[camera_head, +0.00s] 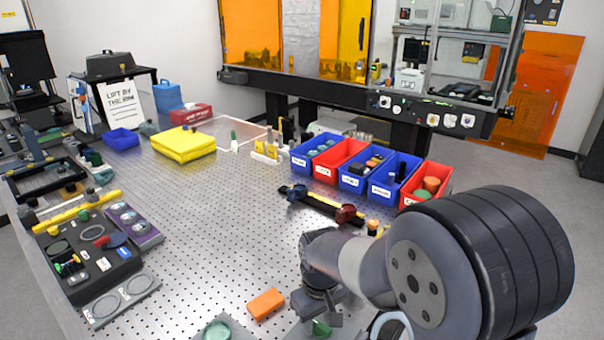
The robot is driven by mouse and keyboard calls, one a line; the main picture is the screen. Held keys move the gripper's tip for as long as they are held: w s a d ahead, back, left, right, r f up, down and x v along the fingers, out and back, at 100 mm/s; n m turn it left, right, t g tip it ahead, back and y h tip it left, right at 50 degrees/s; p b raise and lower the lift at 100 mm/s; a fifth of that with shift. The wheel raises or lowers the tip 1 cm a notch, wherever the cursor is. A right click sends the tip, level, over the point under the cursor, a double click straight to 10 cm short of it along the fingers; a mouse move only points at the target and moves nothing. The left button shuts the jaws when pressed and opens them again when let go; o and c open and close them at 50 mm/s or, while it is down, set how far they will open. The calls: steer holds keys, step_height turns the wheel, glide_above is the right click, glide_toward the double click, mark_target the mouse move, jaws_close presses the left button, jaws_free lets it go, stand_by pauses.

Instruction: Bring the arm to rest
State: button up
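My arm (365,262) reaches in from the lower right of the head view, with a large dark rounded joint in front. Its far end bends down over the perforated metal table (215,240). My gripper (318,300) shows there as a small dark shape, low over the table's near part and partly hidden by my arm. I cannot make out its fingers or whether they hold anything. A small green piece (321,328) shows just below it; I cannot tell whether they touch. An orange block (266,304) lies to its left.
Blue and red bins (338,154) line the table's right rear edge. A dark rail (318,203) with red and blue mounts lies behind my gripper. A black tray of parts (72,265) is at left, and a round green optic (217,331) is in front. The table's middle is clear.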

steer(key=shift+d+m, duration=0.1)
steer(key=shift+m, duration=1.5)
